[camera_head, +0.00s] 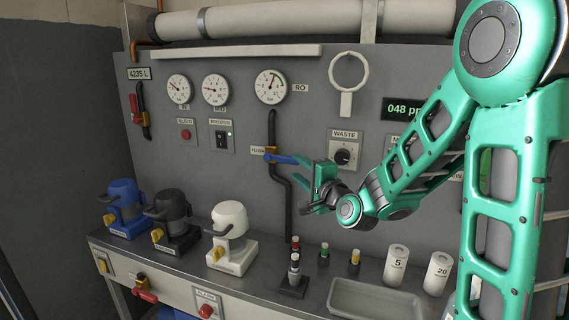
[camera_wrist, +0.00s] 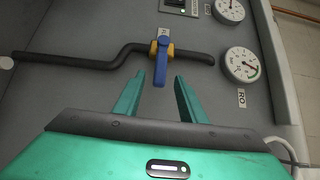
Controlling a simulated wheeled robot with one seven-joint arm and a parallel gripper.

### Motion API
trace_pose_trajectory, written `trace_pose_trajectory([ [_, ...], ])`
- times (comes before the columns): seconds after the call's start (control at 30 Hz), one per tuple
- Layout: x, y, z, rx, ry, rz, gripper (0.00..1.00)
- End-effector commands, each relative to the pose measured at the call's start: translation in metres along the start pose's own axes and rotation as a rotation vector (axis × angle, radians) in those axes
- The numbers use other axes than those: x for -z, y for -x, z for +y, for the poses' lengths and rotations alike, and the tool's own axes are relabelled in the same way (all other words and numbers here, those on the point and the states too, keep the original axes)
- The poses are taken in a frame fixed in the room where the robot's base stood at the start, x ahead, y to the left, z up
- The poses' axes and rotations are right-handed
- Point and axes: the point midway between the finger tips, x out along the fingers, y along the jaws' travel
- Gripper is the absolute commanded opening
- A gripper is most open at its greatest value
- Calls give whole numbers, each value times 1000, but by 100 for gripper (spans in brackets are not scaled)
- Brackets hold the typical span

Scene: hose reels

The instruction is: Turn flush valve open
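The flush valve has a brass-coloured body (camera_head: 270,152) and a blue lever (camera_head: 281,159) on a black pipe, beside a FLUSH label. The lever points right, across the pipe. In the wrist view the blue lever (camera_wrist: 160,67) hangs down from the brass body (camera_wrist: 152,48). My gripper (camera_head: 306,184) is open just right of the lever, with one finger above the other. In the wrist view my gripper (camera_wrist: 159,76) has its two fingertips apart, with the lever's end appearing between them. I see no contact, but the depth gap is unclear.
Gauges (camera_head: 271,87) sit above the valve, and a WASTE knob (camera_head: 343,156) is on the panel behind my gripper. Below, the bench holds blue, black and white (camera_head: 231,237) housings, small fittings (camera_head: 295,268), white cylinders (camera_head: 396,265) and a grey tray (camera_head: 375,299).

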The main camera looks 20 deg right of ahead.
Motion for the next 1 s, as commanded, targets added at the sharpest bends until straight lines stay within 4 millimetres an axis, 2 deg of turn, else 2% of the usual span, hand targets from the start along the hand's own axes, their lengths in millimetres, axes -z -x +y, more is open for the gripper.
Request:
trace_pose_trajectory([
  [0.2, -1, -40, 0, 0, 3, -2, 38],
  [0.43, 0, -72, 1, -1, 3, 0, 38],
  [0.6, 0, -82, 0, 0, 2, 0, 38],
  [0.9, 1, -84, 0, -1, 2, 1, 38],
  [0.97, 1, -84, 0, -1, 3, 1, 26],
  [1.0, 1, -84, 0, -1, 3, 1, 16],
])
